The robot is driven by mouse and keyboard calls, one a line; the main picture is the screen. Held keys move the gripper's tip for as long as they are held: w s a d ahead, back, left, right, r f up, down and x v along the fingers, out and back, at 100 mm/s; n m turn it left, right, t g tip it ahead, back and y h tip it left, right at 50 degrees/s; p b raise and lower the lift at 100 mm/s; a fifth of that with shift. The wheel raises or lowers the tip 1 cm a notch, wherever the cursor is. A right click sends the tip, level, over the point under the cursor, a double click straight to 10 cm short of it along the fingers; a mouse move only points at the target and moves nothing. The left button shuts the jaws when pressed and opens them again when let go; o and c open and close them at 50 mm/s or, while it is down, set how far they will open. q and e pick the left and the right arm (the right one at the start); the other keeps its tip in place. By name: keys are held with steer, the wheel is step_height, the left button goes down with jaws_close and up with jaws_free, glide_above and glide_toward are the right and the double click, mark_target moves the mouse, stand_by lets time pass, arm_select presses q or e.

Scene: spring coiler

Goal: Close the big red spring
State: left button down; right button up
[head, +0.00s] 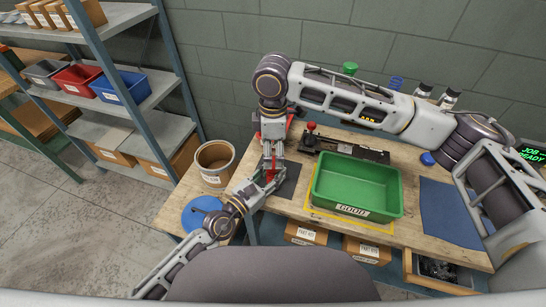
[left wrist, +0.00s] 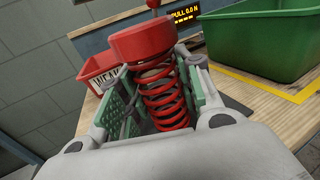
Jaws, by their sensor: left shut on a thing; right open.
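The big red spring (left wrist: 165,98) stands in the left wrist view under a wide red cap (left wrist: 141,40). My left gripper (left wrist: 158,100) is shut on the spring, with its green-padded fingers on either side of the coils. In the head view my left gripper (head: 262,186) is low, above the dark mat at the bench's left end. My right gripper (head: 271,160) is open and comes down from above, close to my left gripper. The two grippers hide most of the spring in the head view.
A green bin (head: 357,187) labelled GOOD stands right of the grippers. A black fixture with a red-knobbed lever (head: 311,127) is behind. A red labelled bin (left wrist: 98,72) is left of the spring. A blue mat (head: 449,213) is clear.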

step_height(320, 180, up, 7)
stand_by(0.4)
arm_select(q)
steer(key=c, duration=0.9)
jaws_free()
steer(key=shift+s+a, duration=0.15)
steer(key=v, duration=1.1)
steer(key=shift+s+a, duration=0.2)
stand_by(0.4)
stand_by(0.5)
